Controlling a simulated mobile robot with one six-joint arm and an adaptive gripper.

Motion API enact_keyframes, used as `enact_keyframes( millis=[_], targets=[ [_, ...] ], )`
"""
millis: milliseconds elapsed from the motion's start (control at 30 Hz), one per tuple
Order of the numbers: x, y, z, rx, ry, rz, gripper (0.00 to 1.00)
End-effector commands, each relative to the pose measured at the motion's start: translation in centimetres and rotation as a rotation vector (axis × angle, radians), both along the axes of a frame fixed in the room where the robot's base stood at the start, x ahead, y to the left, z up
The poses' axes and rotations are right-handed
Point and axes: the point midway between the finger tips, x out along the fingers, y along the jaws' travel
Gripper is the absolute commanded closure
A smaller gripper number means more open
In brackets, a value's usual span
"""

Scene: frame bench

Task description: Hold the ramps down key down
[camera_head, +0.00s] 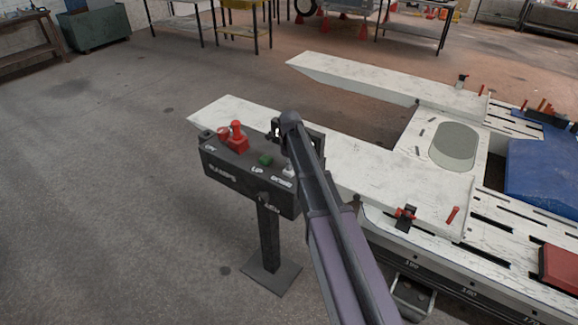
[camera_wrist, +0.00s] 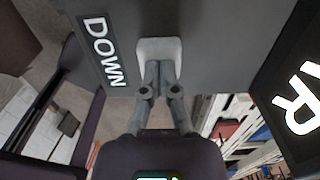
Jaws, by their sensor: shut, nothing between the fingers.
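The ramps control box (camera_head: 232,178) stands on a dark pedestal and reads RAMPS on its front, with UP and DOWN on top. The pale down key (camera_head: 288,170) sits at the right end by the DOWN label, partly covered by my arm. In the wrist view the down key (camera_wrist: 160,48) lies beside the DOWN label. My gripper (camera_wrist: 158,68) is shut and empty, its fingertips over the near part of the key. They look to be at or touching it; I cannot tell whether it is pressed. The green key (camera_head: 265,159) is by UP.
A red knob (camera_head: 235,137) rises from the box's left part. A dark panel with white lettering (camera_wrist: 298,100) is close at the right in the wrist view. White ramps (camera_head: 345,72) of the frame bench lie behind and right of the box. The floor at left is clear.

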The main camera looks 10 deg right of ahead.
Motion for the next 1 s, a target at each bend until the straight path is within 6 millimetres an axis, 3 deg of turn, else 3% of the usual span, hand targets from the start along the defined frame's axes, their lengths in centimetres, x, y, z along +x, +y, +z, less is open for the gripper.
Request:
enact_keyframes(
  millis=[267, 767, 1000],
  targets=[
    [-0.1, 0.0, -1.7, -0.001, 0.002, 0.000, 1.00],
    [-0.4, 0.0, -1.6, -0.001, 0.006, 0.000, 1.00],
    [-0.5, -0.1, -0.6, -0.002, 0.004, -0.001, 1.00]
  ],
)
